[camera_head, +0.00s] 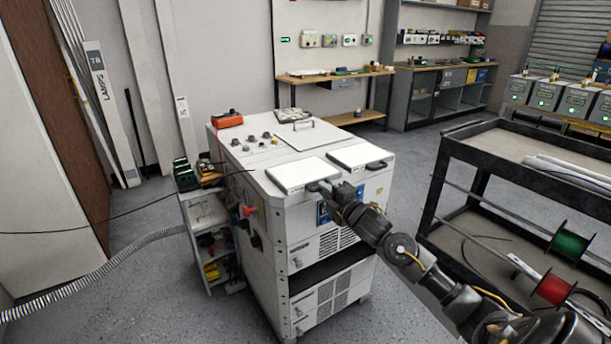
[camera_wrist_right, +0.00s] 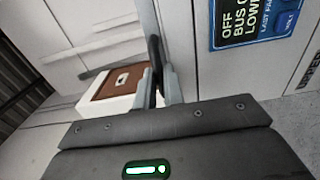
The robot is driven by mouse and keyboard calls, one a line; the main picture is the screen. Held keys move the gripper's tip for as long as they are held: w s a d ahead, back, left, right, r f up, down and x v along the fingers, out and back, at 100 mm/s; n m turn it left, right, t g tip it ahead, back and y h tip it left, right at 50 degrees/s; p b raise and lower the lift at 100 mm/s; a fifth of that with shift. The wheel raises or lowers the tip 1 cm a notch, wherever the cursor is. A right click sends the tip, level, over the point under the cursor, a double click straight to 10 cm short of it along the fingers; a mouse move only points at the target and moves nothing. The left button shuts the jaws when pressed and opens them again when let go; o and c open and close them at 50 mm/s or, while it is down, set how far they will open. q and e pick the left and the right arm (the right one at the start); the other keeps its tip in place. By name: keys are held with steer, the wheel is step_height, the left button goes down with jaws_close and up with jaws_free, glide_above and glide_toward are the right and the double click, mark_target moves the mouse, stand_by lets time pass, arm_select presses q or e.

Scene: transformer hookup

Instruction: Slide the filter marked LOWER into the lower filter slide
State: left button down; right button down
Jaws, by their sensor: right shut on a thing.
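Two flat white panels with dark handles, apparently the filters, lie on top of the grey-white cabinet (camera_head: 290,225): a near-left filter (camera_head: 298,174) and a far-right filter (camera_head: 357,154). The LOWER marking is not legible on either. My right gripper (camera_head: 322,188) is at the front edge of the near-left filter. In the right wrist view its fingers (camera_wrist_right: 162,85) are shut on a dark handle (camera_wrist_right: 154,58). The cabinet front has an upper grille (camera_head: 336,241) and a lower grille (camera_head: 332,289), with a dark gap between. I cannot make out the lower filter slide. My left gripper is out of view.
A blue sign (camera_wrist_right: 262,20) on the cabinet front is close beside the right gripper. A black cart (camera_head: 470,133) with wire spools stands to the right. A small shelf (camera_head: 205,213) and a ribbed hose (camera_head: 100,278) are at left. Some floor is free before the cabinet.

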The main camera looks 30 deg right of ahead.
steer(key=shift+s, duration=0.15)
steer(key=shift+s+p, duration=0.6)
steer(key=shift+s, duration=1)
steer(key=c, duration=1.4)
jaws_free()
steer(key=shift+o, duration=0.4)
steer(key=shift+s, duration=0.1)
steer(key=s+p, duration=0.2)
steer(key=s, duration=0.5)
steer(key=shift+a, duration=0.15)
